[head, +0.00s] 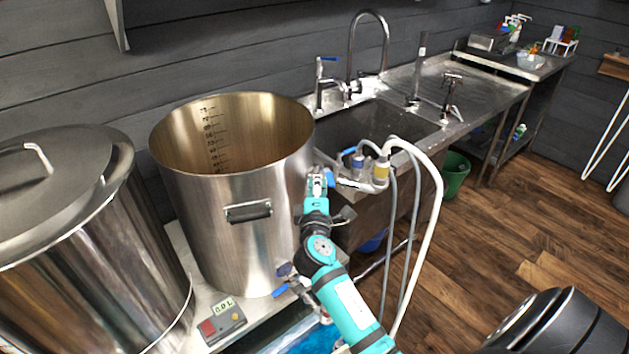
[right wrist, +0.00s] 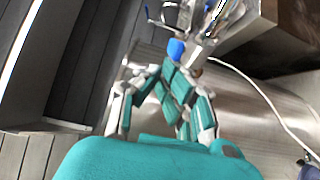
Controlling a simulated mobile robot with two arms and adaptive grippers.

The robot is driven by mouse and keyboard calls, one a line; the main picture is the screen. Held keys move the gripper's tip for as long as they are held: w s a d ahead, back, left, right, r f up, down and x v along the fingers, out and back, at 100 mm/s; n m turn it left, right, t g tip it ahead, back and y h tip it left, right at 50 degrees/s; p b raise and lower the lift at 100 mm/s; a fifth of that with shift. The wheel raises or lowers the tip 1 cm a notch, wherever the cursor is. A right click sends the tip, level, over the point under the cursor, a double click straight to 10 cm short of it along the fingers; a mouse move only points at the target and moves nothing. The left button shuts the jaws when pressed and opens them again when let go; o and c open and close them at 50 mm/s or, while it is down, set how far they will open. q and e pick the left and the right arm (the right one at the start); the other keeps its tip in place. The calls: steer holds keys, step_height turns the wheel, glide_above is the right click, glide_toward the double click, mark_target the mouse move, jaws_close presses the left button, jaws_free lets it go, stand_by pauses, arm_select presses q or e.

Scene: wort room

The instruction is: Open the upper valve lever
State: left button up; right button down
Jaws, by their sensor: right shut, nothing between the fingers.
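The upper valve lever (head: 331,178) is a small blue handle near the pot's upper right side. It also shows as a blue tab (right wrist: 176,48) in the right wrist view. My right gripper (head: 316,172) is shut and empty, its fingertips just left of the lever in the head view. In the right wrist view the fingers (right wrist: 165,78) point at the lever, close to it; whether they touch cannot be told. The gripper partly hides the valve body. My left gripper is not in view.
The open steel pot (head: 225,235) stands close left of my gripper. A lower valve (head: 286,285) with a blue lever sits near its base. Pale hoses (head: 432,200) hang to the right. The sink (head: 375,122) is behind; wooden floor (head: 490,235) lies clear at right.

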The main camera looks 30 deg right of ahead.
steer(key=n+y+p, duration=0.1)
steer(key=s+d+n+t+y+p, duration=0.1)
steer(key=d+n+t+y+p, duration=0.1)
steer(key=shift+s+d+r+y, duration=0.1)
steer(key=shift+s+r+y, duration=0.15)
steer(key=shift+s+y, duration=0.15)
steer(key=s+d+n+t+y, duration=0.1)
steer(key=d+n+y, duration=0.4)
steer(key=y, duration=0.4)
steer(key=shift+s+d+f+n+b, duration=0.25)
steer(key=shift+d+b, duration=0.2)
steer(key=shift+d, duration=0.3)
steer(key=shift+w, duration=0.1)
